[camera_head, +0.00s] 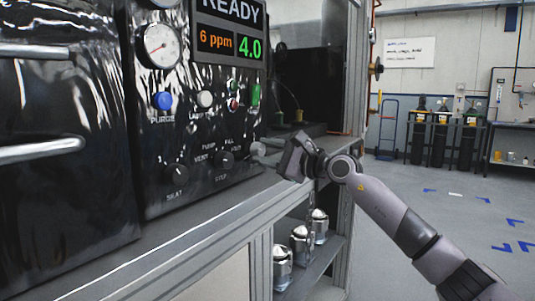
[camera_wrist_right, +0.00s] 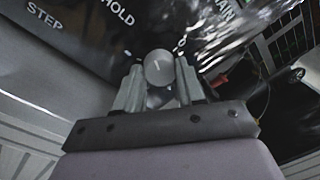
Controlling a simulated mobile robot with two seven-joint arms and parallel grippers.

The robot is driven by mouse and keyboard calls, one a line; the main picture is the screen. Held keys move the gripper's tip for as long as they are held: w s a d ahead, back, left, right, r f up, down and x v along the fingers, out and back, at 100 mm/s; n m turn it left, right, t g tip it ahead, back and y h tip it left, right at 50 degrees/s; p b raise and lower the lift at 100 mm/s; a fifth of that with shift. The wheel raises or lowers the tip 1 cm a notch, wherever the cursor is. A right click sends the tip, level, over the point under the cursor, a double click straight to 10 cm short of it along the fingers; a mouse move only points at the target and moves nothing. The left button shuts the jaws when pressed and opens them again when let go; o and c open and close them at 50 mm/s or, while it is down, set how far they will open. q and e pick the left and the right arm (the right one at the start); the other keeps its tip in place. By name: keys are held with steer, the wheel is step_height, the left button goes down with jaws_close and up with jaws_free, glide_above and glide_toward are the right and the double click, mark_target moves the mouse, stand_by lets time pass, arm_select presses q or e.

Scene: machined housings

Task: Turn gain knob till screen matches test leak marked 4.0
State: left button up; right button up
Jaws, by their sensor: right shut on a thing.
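The screen (camera_head: 229,32) at the top of the black panel reads READY, with 6 ppm in orange and 4.0 in green. A small round grey knob (camera_head: 257,149) sits at the panel's lower right. My right gripper (camera_head: 268,156) is at this knob. In the right wrist view, the knob (camera_wrist_right: 159,68) shows a pale pointer line and sits between the two fingers of my right gripper (camera_wrist_right: 160,84), which are shut on it. I cannot make out a test leak marked 4.0. My left gripper is not in view.
Left of the held knob are a STEP selector (camera_head: 225,158) and a SEAT knob (camera_head: 177,175). Above are a gauge (camera_head: 159,46) and a blue PURGE button (camera_head: 162,100). Several metal domed parts (camera_head: 300,240) stand on the shelf below. Open floor lies to the right.

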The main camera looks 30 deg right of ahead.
steer(key=o, duration=1)
steer(key=shift+o, duration=0.2)
steer(key=b+v, duration=0.1)
steer(key=v, duration=0.6)
steer(key=shift+b, duration=0.4)
steer(key=shift+s, duration=0.1)
